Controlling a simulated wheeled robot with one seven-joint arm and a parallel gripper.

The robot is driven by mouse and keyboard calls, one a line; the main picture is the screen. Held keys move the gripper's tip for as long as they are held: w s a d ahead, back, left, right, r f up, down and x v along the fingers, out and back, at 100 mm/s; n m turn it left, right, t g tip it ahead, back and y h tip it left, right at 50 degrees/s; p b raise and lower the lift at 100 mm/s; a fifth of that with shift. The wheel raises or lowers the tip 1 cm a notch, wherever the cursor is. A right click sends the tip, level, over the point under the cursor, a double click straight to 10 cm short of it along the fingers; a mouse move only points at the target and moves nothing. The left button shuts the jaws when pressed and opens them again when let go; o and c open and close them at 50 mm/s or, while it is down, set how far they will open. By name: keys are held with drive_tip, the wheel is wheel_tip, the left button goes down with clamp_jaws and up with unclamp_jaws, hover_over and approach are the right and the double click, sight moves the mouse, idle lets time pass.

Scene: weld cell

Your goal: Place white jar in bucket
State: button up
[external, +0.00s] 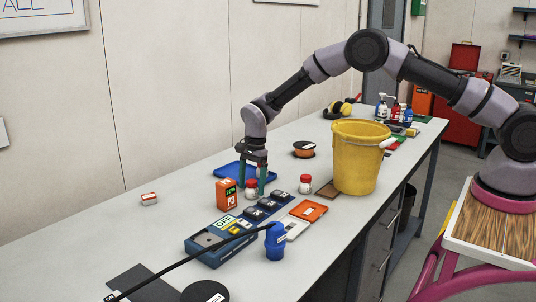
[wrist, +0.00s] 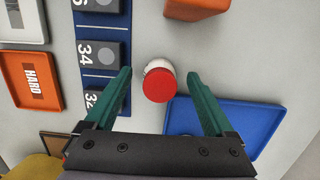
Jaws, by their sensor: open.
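A white jar with a red lid (external: 251,189) stands upright on the workbench, and it also shows in the wrist view (wrist: 158,84). My gripper (external: 252,184) points down over this jar. In the wrist view my open gripper (wrist: 159,76) has one green finger on each side of the jar, with gaps showing. A second white jar with a red lid (external: 305,184) stands to the right, outside the fingers. The yellow bucket (external: 358,165) stands upright farther right on the bench. Its inside bottom is hidden.
A blue tray (external: 228,171) lies behind my gripper. An orange box (external: 226,195) stands close by on the left. Dark numbered blocks on a blue strip (wrist: 100,50), an orange tray (external: 308,211) and a blue bottle (external: 275,243) are nearby. The bench's left is mostly clear.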

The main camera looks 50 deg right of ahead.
clamp_jaws()
